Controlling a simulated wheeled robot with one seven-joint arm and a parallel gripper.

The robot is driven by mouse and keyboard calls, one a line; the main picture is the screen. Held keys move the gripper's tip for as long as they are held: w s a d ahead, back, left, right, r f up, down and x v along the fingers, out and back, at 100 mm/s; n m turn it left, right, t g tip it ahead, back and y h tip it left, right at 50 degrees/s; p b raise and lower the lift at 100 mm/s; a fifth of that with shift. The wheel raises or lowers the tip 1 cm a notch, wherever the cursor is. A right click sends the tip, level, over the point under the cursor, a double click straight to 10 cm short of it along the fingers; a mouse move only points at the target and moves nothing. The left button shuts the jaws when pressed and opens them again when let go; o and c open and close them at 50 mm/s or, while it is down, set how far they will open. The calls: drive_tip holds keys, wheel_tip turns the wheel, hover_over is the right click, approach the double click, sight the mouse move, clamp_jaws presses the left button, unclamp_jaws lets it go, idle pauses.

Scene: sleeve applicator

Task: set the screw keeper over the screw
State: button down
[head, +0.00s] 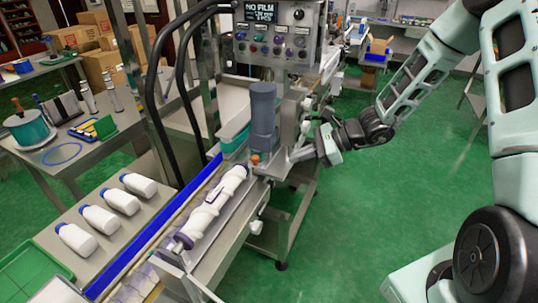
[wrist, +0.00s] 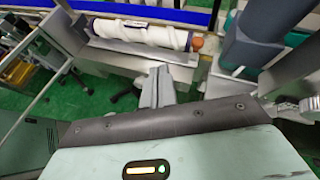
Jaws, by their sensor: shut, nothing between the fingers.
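The screw (head: 212,204) is a white spiral roller with dark purple ends, lying along the machine's rail. It also shows across the top of the wrist view (wrist: 140,34). An orange-brown knob (head: 255,158) sits just past its far end and shows in the wrist view (wrist: 197,43); I cannot tell whether it belongs to the screw keeper. I cannot make out the keeper clearly, and no keeper is seen lying over the screw's middle. My gripper (head: 292,158) is to the right of the screw's far end. Its grey fingers (wrist: 158,75) are together and empty, apart from the screw.
A grey motor housing (head: 263,115) stands beyond the screw, under a control panel (head: 278,31). A blue guide rail (head: 155,222) runs along the screw's left. White bottles (head: 98,218) lie on a bench at left. Green floor right of the machine is free.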

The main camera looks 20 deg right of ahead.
drive_tip(key=w+d+f+m+t, duration=0.1)
drive_tip(key=w+d+m+t, duration=0.1)
drive_tip(key=d, duration=0.3)
drive_tip(key=shift+w+d+f+m+h, duration=0.2)
drive_tip(key=shift+d+f+m+h, duration=0.15)
drive_tip(key=shift+m, duration=0.55)
drive_tip(key=p, duration=0.5)
approach(255, 162)
drive_tip(key=w+a+f, duration=0.1)
drive_tip(key=w, duration=0.1)
drive_tip(key=w+a+f, duration=0.1)
drive_tip(key=a, duration=0.1)
drive_tip(key=shift+w+f, duration=0.4)
drive_tip(key=shift+a, duration=0.1)
drive_tip(key=w+a+b, duration=0.2)
drive_tip(key=w+a, duration=0.1)
drive_tip(key=shift+w+a+f, duration=0.1)
drive_tip(key=shift+f, duration=0.05)
drive_tip(key=shift+r, duration=0.2)
